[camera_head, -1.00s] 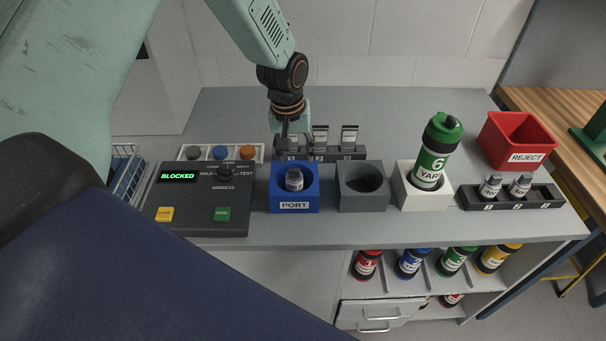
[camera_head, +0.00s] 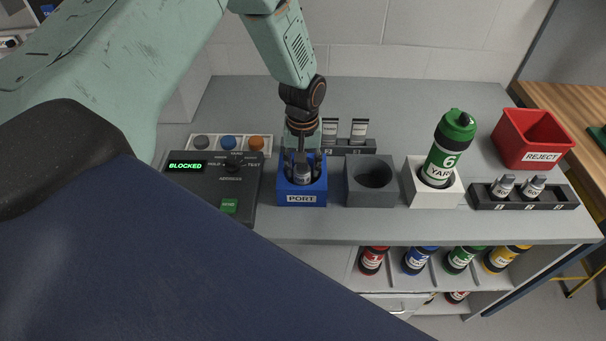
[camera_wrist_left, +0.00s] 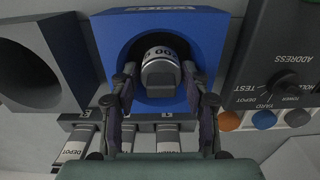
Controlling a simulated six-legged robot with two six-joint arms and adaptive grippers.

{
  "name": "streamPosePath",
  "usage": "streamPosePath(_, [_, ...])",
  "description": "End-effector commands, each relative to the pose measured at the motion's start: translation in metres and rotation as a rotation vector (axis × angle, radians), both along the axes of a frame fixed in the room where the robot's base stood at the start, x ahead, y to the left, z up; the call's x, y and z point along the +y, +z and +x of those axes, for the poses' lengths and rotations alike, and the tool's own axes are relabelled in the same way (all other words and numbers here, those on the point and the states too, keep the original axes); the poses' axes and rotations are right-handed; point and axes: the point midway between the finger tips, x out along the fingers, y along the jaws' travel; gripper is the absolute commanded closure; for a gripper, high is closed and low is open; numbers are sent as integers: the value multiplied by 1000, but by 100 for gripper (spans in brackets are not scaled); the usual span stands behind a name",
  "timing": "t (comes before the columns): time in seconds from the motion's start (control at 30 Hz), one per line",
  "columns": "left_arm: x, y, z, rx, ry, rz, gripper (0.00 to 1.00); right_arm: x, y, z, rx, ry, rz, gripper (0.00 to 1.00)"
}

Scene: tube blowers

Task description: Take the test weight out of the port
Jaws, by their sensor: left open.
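Contact with the weight cannot be told. My right gripper is not in view.
The control box (camera_head: 205,188) reads BLOCKED. A grey socket block (camera_head: 371,187) stands right of the port, then a white block (camera_head: 437,192) holding a green canister (camera_head: 450,150). A label rack (camera_head: 350,147) is close behind the port. A red REJECT bin (camera_head: 530,138) is far right.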

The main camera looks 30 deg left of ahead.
Motion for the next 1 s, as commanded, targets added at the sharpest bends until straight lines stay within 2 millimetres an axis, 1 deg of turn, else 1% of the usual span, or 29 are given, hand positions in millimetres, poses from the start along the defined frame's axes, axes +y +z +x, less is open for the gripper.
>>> streamPosePath(0.03, [0, -5, 0, 1, -1, 0, 53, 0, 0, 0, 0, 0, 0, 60])
streamPosePath(0.1, [0, -8, 1, -1, -2, 1, 53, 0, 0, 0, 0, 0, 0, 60])
streamPosePath(0.33, [1, -9, 2, -1, -2, 1, 53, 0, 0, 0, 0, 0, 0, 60])
streamPosePath(0.87, [1, -8, 2, -2, -2, 0, 98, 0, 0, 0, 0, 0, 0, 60])
streamPosePath(1.0, [1, -8, 2, -3, -2, 1, 98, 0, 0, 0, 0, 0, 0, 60])
